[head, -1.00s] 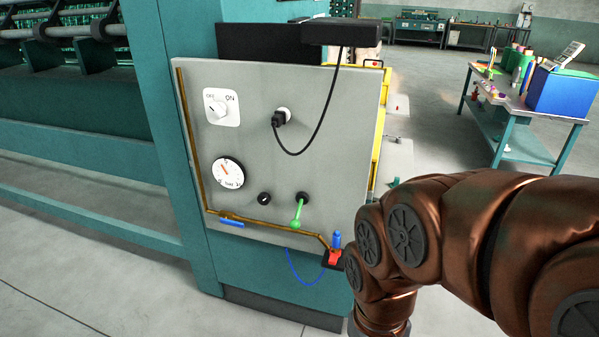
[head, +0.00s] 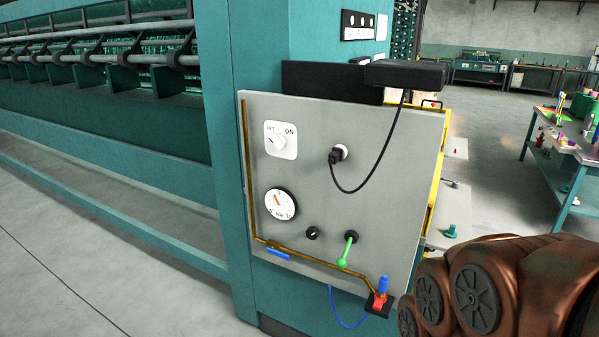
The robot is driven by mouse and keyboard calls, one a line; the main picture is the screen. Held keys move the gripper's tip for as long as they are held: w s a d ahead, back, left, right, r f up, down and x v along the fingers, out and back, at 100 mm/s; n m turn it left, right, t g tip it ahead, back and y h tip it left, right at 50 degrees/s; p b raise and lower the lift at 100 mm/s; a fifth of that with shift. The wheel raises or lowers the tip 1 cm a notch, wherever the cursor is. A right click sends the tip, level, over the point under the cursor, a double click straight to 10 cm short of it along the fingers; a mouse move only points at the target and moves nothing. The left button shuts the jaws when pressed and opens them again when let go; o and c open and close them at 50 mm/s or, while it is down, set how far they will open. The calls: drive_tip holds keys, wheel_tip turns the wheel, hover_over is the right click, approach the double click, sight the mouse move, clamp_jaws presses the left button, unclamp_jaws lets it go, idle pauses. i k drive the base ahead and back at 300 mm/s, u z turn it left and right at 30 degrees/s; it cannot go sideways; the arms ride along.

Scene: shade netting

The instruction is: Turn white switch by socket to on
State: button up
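The white switch (head: 280,141) is a rotary knob on a white square plate, high on the left of the grey panel (head: 315,200). Its plate reads OFF at upper left and ON at upper right. The dark mark on the knob points up and left, toward OFF. The socket (head: 342,151) is to the right of the switch, with a black plug (head: 335,157) in it and a black cable. My gripper is not in view; only brown links of my arm show at the lower right, apart from the switch.
Below the switch are a round gauge (head: 280,204), a small black knob (head: 312,233), a green lever (head: 346,252) and a brass pipe with a blue handle (head: 279,254). A black box (head: 405,74) juts out above the panel. Open floor lies front left.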

sight(278, 141)
drive_tip(key=u, duration=0.5)
drive_tip(key=k, duration=0.65)
drive_tip(key=u, duration=0.8)
drive_tip(key=i, duration=0.95)
drive_tip(key=u, duration=0.5)
